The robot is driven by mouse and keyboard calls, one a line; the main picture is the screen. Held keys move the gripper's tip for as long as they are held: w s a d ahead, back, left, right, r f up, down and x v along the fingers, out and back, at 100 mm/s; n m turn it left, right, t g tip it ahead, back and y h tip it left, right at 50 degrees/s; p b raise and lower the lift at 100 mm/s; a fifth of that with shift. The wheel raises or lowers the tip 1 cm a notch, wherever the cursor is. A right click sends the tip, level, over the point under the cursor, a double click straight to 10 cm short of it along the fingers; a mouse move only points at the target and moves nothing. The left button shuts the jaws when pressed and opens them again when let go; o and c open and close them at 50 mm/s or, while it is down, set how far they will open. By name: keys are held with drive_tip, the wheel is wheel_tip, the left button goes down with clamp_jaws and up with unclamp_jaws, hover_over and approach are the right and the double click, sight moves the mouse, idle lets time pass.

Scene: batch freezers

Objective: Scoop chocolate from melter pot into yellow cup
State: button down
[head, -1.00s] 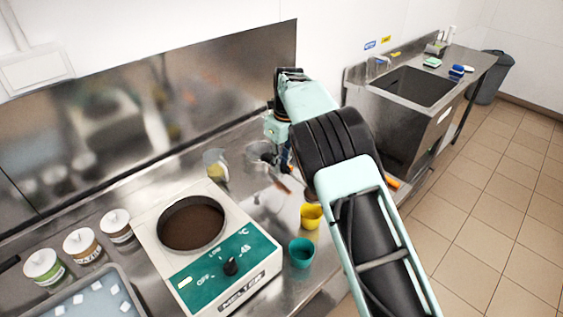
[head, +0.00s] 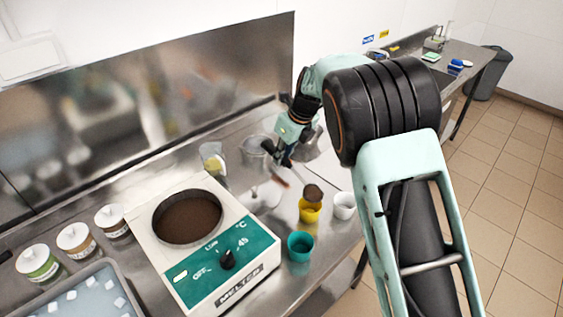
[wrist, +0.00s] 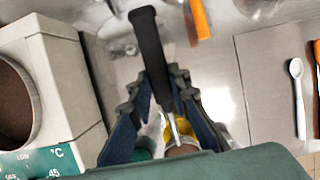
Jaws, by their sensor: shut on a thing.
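The melter (head: 188,268) holds a round pot of dark brown chocolate (head: 190,217); part of the pot also shows in the wrist view (wrist: 12,100). My gripper (head: 285,158) is shut on a scoop by its black handle (wrist: 148,45). The scoop's brown, rounded bowl (head: 313,192) shows directly over the yellow cup (head: 309,213), overlapping its rim in the head view. I cannot tell whether it touches the cup or how full it is. In the wrist view the yellow cup (wrist: 179,128) is partly hidden behind the fingers and scoop shaft.
A teal cup (head: 300,247) stands in front of the yellow cup and a white cup (head: 344,205) to its right. Jars (head: 74,239) and a tray (head: 118,282) are at left. A metal container (head: 254,151) stands behind. A spoon (wrist: 297,95) lies on a mat at right.

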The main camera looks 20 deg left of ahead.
drive_tip(key=shift+s+d+r+t+y+b, duration=0.1)
drive_tip(key=shift+d+r+t+y+b, duration=0.45)
drive_tip(key=shift+b, duration=2.35)
drive_tip(key=d+r+y+b, duration=0.1)
drive_tip(key=b, duration=0.3)
drive_tip(key=s+d+r+y+b, duration=0.1)
drive_tip(key=b, duration=0.4)
drive_tip(key=d+r+t+y+b, duration=0.1)
drive_tip(key=y+b, duration=0.1)
drive_tip(key=b, duration=0.3)
drive_tip(key=shift+s+d+r, duration=0.2)
drive_tip(key=shift+s+d, duration=0.1)
drive_tip(key=d+y+b, duration=0.1)
drive_tip(key=b, duration=0.4)
drive_tip(key=s+d+r+t+y+b, duration=0.1)
drive_tip(key=d+y+b, duration=0.1)
drive_tip(key=b, duration=0.3)
drive_tip(key=s+d+r+t+y+b, duration=0.1)
drive_tip(key=b, duration=0.4)
drive_tip(key=shift+d+y, duration=0.25)
drive_tip(key=shift+d, duration=0.1)
drive_tip(key=shift+r, duration=0.15)
drive_tip(key=shift+d, duration=0.3)
